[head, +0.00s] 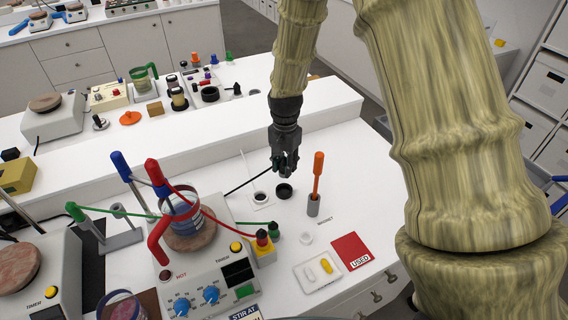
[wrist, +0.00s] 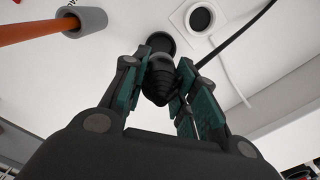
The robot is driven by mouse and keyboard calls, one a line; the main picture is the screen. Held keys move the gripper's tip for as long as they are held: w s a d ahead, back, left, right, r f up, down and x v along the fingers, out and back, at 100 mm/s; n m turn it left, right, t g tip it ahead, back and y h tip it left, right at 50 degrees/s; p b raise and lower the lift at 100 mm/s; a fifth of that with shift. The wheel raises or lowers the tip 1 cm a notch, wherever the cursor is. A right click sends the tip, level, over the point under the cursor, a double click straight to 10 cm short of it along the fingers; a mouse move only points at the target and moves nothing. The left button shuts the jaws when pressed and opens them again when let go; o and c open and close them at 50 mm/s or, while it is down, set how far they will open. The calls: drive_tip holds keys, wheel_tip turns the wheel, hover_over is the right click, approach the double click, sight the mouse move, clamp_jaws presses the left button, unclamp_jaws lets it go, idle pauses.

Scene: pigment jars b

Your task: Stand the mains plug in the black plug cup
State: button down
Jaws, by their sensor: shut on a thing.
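My gripper (head: 283,168) is shut on the mains plug, a dark ribbed body (wrist: 160,82) seen between the teal-padded fingers (wrist: 162,88) in the wrist view. A black cable (head: 248,180) runs from it down to the left; it also shows in the wrist view (wrist: 236,36). The black plug cup (head: 284,191) stands on the white bench just below my gripper. In the wrist view the cup (wrist: 160,40) lies just beyond the plug, partly hidden by it. The plug looks held above the cup, apart from it; the plug's pins are not visible.
A white plate with a dark round socket (head: 260,196) lies left of the cup. A grey holder (head: 313,206) with an orange-handled tool (head: 318,172) stands close on the right. A hotplate (head: 205,285) with a beaker and clamps is at left. A red card (head: 351,251) lies in front.

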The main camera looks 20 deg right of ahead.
sight(285, 159)
drive_tip(key=shift+f+b, duration=1.3)
drive_tip(key=shift+f, duration=1.6)
drive_tip(key=shift+p, duration=0.65)
drive_tip(key=shift+f+b, duration=0.65)
drive_tip(key=shift+f, duration=0.7)
drive_tip(key=c, duration=1.1)
unclamp_jaws()
drive_tip(key=shift+o, duration=0.2)
drive_tip(key=shift+r, duration=0.1)
wheel_tip(285, 159, up, 12)
drive_tip(key=shift+f, duration=0.1)
